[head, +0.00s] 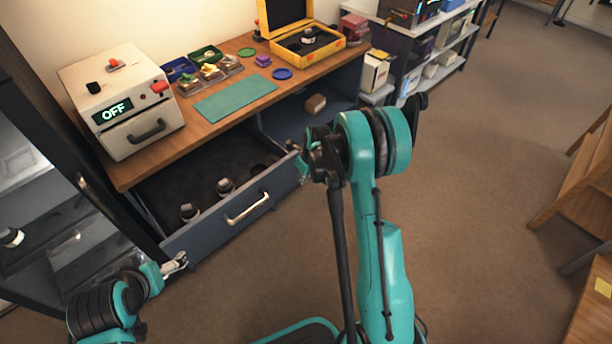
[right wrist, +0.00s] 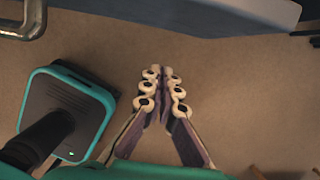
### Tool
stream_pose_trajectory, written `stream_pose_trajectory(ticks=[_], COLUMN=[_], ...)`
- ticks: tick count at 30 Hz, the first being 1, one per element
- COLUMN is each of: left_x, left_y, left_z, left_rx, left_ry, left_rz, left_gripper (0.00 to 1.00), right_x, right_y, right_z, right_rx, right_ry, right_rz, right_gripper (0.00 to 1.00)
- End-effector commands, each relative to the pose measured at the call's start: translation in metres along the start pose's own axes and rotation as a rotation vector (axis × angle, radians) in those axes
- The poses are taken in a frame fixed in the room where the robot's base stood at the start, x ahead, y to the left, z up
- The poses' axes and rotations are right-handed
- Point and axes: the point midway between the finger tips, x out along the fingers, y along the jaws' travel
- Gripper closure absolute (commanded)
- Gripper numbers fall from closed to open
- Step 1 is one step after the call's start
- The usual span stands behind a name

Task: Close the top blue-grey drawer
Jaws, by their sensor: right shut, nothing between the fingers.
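The top blue-grey drawer (head: 205,230) is pulled out from under the wooden bench in the head view. Its silver bar handle (head: 246,208) is at the middle of its front. Small dark-and-white cylindrical parts (head: 225,186) stand inside it. My right gripper (head: 294,150) is shut and empty near the drawer front's right end; I cannot tell if it touches. In the right wrist view its fingertips (right wrist: 161,84) meet over the floor, with the drawer front (right wrist: 245,10) and handle (right wrist: 22,18) at the top. My left gripper (head: 178,263) is near the front's left end; its jaw opening is unclear.
The wooden bench top (head: 180,140) carries a white box reading OFF (head: 120,105), a green mat (head: 236,97) and an open yellow case (head: 305,45). A brown block (head: 316,104) sits on a shelf right of the drawer.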

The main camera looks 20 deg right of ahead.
Motion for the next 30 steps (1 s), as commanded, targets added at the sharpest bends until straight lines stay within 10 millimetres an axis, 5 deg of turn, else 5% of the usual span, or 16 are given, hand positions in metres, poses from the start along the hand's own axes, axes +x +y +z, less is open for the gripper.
stream_pose_trajectory(ticks=[5,13,30], left_x=[0.014,0.021,0.021], left_y=[0.000,0.000,0.000], left_z=[0.010,0.015,0.015], left_rx=[0.000,0.000,0.000], left_ry=[0.000,0.000,0.000], left_rz=[0.000,0.000,0.000], left_gripper=[0.08,0.08,0.08], right_x=[0.038,0.041,0.041], right_y=[0.000,0.000,-0.005], right_z=[0.002,0.035,0.041], right_rx=[-0.001,-0.001,0.000], right_ry=[-0.001,0.000,-0.001], right_rz=[0.000,0.000,-0.001], right_gripper=[1.00,1.00,1.00])
